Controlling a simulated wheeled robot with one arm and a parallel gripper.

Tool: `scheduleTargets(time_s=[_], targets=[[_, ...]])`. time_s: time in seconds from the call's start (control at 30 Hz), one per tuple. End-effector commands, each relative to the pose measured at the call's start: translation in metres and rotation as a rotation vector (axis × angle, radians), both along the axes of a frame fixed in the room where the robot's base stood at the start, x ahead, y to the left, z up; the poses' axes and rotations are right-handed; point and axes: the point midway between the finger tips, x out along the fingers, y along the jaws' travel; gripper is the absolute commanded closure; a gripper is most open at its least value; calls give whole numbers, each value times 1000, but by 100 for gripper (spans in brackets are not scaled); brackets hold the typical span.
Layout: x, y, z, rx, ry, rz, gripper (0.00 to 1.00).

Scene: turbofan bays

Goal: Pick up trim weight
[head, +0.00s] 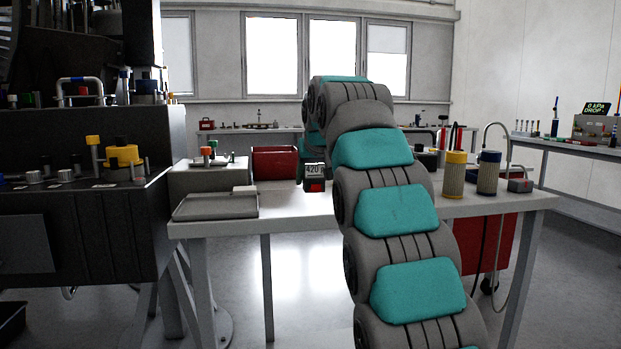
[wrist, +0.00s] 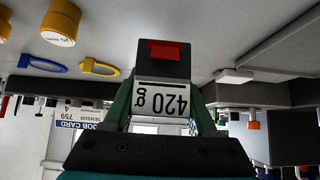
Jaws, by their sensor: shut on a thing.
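The trim weight (wrist: 163,62) is a dark block with a red tab and a white label reading 420 g, upside down in the wrist view. My gripper (wrist: 162,90) is shut on it, with a green finger on either side. In the head view the trim weight (head: 314,178) shows over the bench, just left of my arm, with its label upright and its red part low. My fingers are mostly hidden there. I cannot tell whether its underside touches the bench.
On the bench (head: 290,208) stand a red bin (head: 275,163), a grey tray (head: 215,208), a control box (head: 208,177) and two filters (head: 454,175), (head: 488,173). A dark machine (head: 85,220) stands at left.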

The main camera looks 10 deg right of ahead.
Motion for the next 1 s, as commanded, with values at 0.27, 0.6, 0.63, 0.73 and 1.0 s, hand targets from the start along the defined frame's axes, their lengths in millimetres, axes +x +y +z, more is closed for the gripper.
scheduleTargets(time_s=[0.27, 0.6, 0.63, 0.73, 1.0], targets=[[-38, 1, 5, -1, -7, 1, 100], [-95, 1, 11, 0, -6, 1, 100], [-100, 1, 11, -1, -6, 1, 100], [-112, 1, 12, -1, -4, 1, 100], [-132, 1, 15, -1, -7, 1, 100]])
